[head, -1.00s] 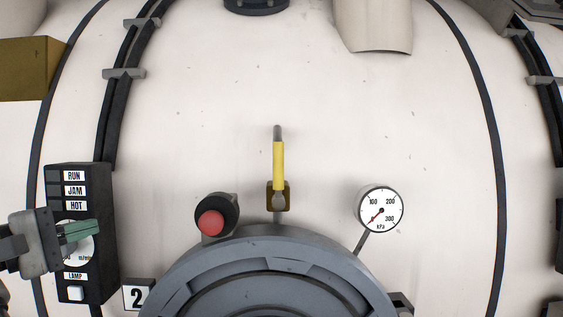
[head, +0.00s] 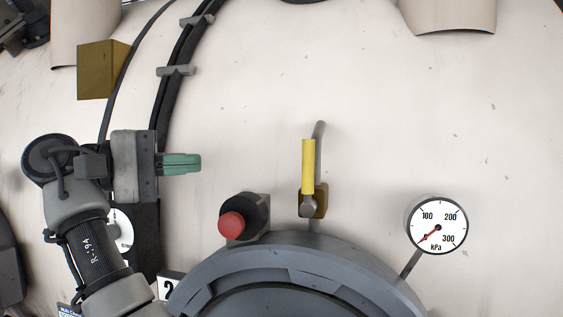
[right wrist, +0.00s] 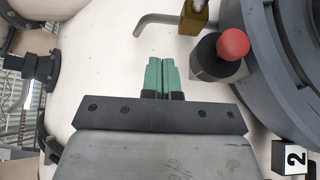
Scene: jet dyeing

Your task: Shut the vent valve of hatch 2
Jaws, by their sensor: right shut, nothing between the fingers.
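The vent valve of hatch 2 has a yellow lever (head: 308,168) on a brass body (head: 320,202), above the grey hatch ring (head: 270,252). The lever stands upright, in line with its thin grey pipe, which bends at the top. In the right wrist view the brass body (right wrist: 194,18) is at the top, and the yellow lever is mostly cut off. My right gripper (head: 198,163), with green fingers, is left of the valve at about lever height, apart from it. Its fingers (right wrist: 162,64) are together and empty. My left gripper is out of view.
A red push button (head: 231,225) on a black housing sits between my right gripper and the valve, lower down. A pressure gauge (head: 437,226) stands to the right. A number 2 plate (head: 170,287) is at the lower left. The white shell above the lever is clear.

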